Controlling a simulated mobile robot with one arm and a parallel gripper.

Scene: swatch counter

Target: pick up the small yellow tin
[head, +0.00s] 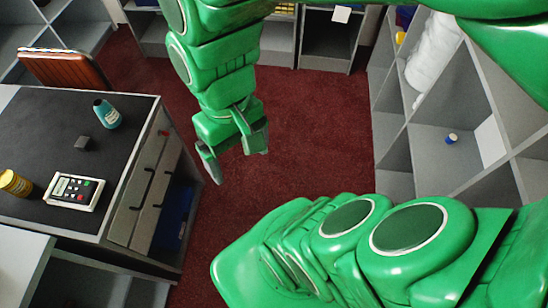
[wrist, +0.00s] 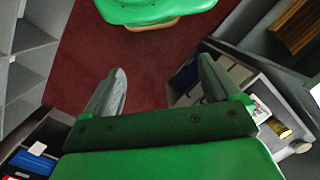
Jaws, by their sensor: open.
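The small yellow tin (head: 14,183) stands on the dark counter top (head: 40,125) at the far left of the head view, close to the picture's left edge. What looks like the same tin shows small at the lower right of the wrist view (wrist: 281,130). My gripper (head: 239,165) is open and empty, pointing down over the red floor to the right of the counter and well apart from the tin.
Beside the tin lies a white keypad device (head: 74,191). A small dark block (head: 83,144) and a teal bottle (head: 106,114) stand farther back. The counter has drawers (head: 140,190) on its right side. Grey shelves (head: 440,165) line the right; red floor (head: 310,140) between is clear.

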